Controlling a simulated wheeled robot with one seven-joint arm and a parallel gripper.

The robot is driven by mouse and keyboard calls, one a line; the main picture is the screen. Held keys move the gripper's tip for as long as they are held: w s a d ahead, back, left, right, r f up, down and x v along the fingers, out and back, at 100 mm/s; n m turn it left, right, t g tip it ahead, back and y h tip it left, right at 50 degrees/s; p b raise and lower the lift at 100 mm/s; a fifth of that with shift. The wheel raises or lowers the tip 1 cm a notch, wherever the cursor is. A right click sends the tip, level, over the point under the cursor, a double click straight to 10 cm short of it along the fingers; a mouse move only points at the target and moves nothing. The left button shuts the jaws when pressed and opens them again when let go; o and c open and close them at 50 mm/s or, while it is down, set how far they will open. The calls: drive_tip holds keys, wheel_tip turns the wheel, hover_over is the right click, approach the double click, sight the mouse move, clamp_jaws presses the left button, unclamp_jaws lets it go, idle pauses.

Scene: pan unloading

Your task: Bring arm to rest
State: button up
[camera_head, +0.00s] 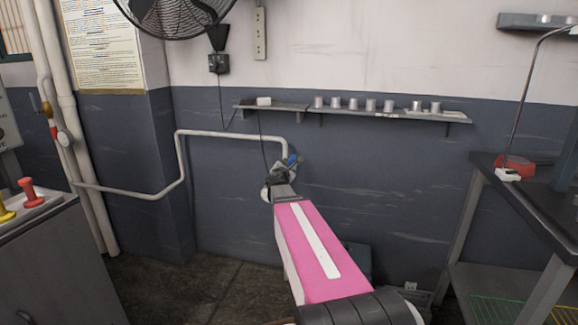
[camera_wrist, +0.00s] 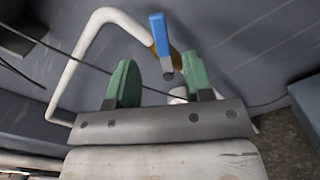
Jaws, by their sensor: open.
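My gripper (camera_wrist: 160,82) shows in the wrist view with its two green fingers apart and nothing between them. Beyond the fingers are a white wall pipe (camera_wrist: 88,38) and a valve with a blue handle (camera_wrist: 157,28). How far the fingers are from the valve is hard to tell. In the head view, my pink arm stretches forward from the bottom of the picture toward the wall. The blue handle (camera_head: 292,160) shows just past its far end. The fingers cannot be made out there.
A wall shelf (camera_head: 350,111) with several small metal cups is above the pipe (camera_head: 235,135). A dark table (camera_head: 535,205) stands at right. A grey cabinet (camera_head: 55,265) with red and yellow handles is at left. Open floor (camera_head: 170,290) lies between cabinet and arm.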

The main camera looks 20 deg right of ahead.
idle(0.3)
drive_tip(key=s+a+f+m+g+y, duration=0.1)
drive_tip(key=s+a+f+m+g, duration=0.1)
drive_tip(key=s+f+m+g, duration=0.35)
drive_tip(key=s+a+f+m+g+y, duration=0.1)
drive_tip(key=s+a+f+m+g, duration=0.15)
drive_tip(key=s+f+m, duration=0.6)
drive_tip(key=s+a+f+m+g+y, duration=0.7)
drive_tip(key=s+a+f+m+y, duration=0.1)
drive_tip(key=s+a+f, duration=0.4)
drive_tip(key=shift+s+a, duration=0.25)
drive_tip(key=shift+a, duration=0.55)
idle(2.0)
